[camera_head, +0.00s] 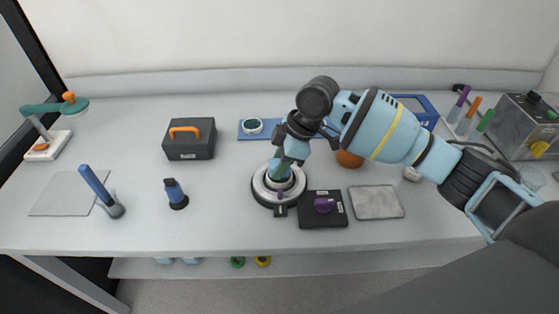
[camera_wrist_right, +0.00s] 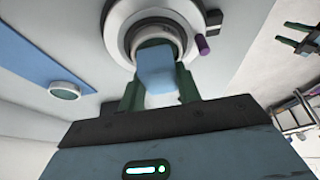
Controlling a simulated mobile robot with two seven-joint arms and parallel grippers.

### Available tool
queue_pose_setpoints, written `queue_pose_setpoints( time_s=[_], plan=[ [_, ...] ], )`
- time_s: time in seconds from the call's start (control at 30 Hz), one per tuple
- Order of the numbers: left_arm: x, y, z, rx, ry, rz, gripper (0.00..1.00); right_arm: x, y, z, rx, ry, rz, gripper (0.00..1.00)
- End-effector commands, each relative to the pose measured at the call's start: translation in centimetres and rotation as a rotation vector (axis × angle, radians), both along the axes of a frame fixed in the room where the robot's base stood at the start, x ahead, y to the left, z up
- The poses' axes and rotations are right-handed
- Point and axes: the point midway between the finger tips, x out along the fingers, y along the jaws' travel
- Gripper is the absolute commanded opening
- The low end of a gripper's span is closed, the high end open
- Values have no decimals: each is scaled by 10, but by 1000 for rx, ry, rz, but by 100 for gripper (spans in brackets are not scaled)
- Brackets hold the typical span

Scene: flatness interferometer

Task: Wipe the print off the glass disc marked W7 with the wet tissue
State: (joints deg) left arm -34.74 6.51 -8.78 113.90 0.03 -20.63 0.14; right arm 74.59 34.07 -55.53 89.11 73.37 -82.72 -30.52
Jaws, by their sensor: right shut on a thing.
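My right gripper (camera_head: 281,172) is over the round white and black stage (camera_head: 262,196). In the right wrist view its green fingers (camera_wrist_right: 157,80) are shut on a folded light blue pad (camera_wrist_right: 155,66), which looks like the wet tissue. The pad covers the middle of the ringed stage (camera_wrist_right: 122,22), so any glass there is hidden. I cannot tell whether the pad touches it. A glass disc (camera_head: 252,126) lies on a blue mat (camera_head: 273,134); no W7 mark is readable. My left gripper (camera_wrist_right: 283,32) seems to show at the right wrist view's edge, prongs apart and empty.
An orange ball (camera_head: 349,159) is behind. The front left table is clear.

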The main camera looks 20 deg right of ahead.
Motion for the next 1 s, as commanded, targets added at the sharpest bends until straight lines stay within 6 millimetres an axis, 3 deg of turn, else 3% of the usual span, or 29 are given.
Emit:
queue_pose_setpoints(
  time_s=[0.57, 1.0],
  plan=[
    [-1, 0, -1, 0, 2, 0, 48, 0, 0, -6, 0, 0, 0, 10],
    [6, 0, 8, 0, -17, 0, 48, -4, -13, -5, 0, -1, -1, 10]
  ],
)
